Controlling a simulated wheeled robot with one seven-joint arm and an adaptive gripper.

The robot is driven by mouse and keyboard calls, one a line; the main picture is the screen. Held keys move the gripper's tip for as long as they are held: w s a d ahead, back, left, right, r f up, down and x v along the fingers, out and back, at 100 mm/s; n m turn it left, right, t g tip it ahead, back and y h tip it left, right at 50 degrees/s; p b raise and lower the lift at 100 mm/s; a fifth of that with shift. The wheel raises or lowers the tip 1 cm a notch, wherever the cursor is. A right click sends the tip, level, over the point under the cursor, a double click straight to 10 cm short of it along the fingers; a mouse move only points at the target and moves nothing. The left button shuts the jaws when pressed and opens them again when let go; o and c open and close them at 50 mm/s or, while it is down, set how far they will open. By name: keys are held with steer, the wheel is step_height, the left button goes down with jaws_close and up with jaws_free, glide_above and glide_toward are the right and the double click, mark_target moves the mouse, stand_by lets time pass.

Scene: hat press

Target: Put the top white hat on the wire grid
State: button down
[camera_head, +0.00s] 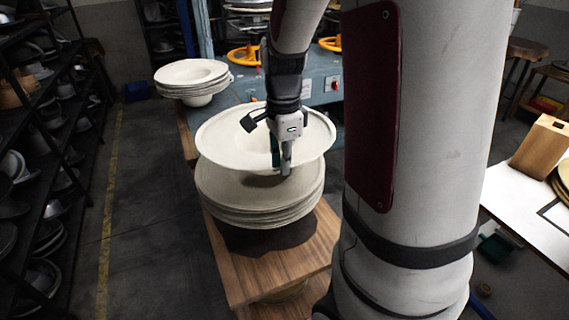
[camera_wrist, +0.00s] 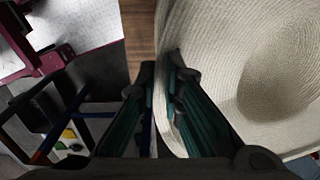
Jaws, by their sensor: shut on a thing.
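The top white hat (camera_head: 220,142) is held upside down, its wide brim tilted, above a stack of other white hats (camera_head: 260,203). My gripper (camera_head: 284,170) is shut on the near right part of its brim. In the wrist view the brim of the top white hat (camera_wrist: 215,60) passes between the two fingers of my gripper (camera_wrist: 165,110), and the hollow of its crown lies to the right. In the head view a gap with shadow shows between the hat's brim and the stack near my fingers. I cannot identify the wire grid in either view.
The stack rests on a wooden table (camera_head: 262,268). Another stack of white hats (camera_head: 192,78) stands behind it. A blue-grey machine with yellow handwheels (camera_head: 243,55) is at the back. Shelves (camera_head: 40,200) line the left. A white-topped table (camera_head: 520,215) is at the right.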

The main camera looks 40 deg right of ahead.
steer(key=shift+t, duration=0.3)
steer(key=r+p, duration=0.1)
steer(key=r, duration=0.1)
steer(key=r+p, duration=0.1)
steer(key=r, duration=0.2)
steer(key=r+p, duration=0.1)
steer(key=r, duration=0.1)
steer(key=shift+s+r+p, duration=0.25)
steer(key=shift+p, duration=0.15)
steer(key=shift+w+r, duration=0.1)
steer(key=shift+r, duration=0.35)
